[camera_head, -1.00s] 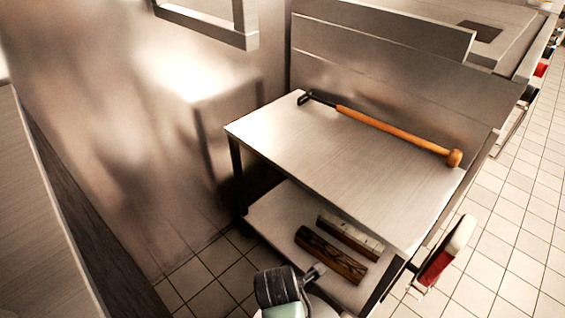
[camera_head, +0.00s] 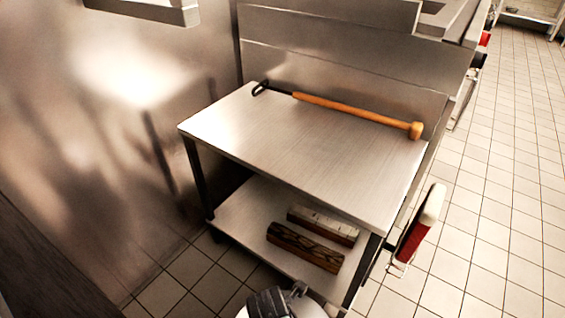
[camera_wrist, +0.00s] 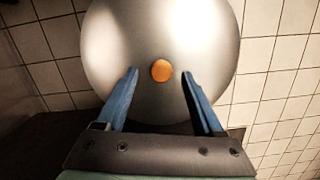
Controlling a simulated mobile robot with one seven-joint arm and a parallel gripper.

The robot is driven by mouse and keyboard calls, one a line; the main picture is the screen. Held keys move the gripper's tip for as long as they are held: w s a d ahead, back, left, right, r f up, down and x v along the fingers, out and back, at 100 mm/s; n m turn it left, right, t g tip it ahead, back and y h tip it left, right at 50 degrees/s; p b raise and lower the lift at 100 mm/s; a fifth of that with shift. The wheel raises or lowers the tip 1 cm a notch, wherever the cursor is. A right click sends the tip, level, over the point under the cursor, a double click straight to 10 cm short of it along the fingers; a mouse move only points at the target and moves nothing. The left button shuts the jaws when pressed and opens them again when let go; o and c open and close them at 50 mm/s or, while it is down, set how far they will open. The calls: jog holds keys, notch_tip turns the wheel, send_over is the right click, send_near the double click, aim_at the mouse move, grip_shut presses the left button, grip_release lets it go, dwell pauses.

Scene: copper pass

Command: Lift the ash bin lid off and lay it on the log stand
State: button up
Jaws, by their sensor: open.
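The ash bin lid (camera_wrist: 205,45) is a round, shiny grey metal disc in the wrist view, with a small orange-brown knob (camera_wrist: 161,70) at its middle. My gripper (camera_wrist: 160,73) is open, its two blue fingers on either side of the knob in the picture. I cannot tell how far above the lid the fingertips are. The log stand (camera_head: 300,150) is a steel table in the head view, with a lower shelf holding split logs (camera_head: 305,247).
A long tool with an orange wooden handle (camera_head: 350,108) lies along the back of the stand top; the front of the top is bare. A steel wall (camera_head: 110,130) rises on the left. A red and cream object (camera_head: 420,225) is at the stand's right side. Tiled floor lies right.

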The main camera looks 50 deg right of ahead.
jog(key=f, duration=0.1)
jog(key=f+b, duration=0.1)
jog(key=f, duration=0.1)
jog(key=shift+s+d+f+b, duration=0.15)
jog(key=shift+d+b, duration=0.1)
jog(key=shift+b, duration=0.05)
grip_shut()
dwell(1.1)
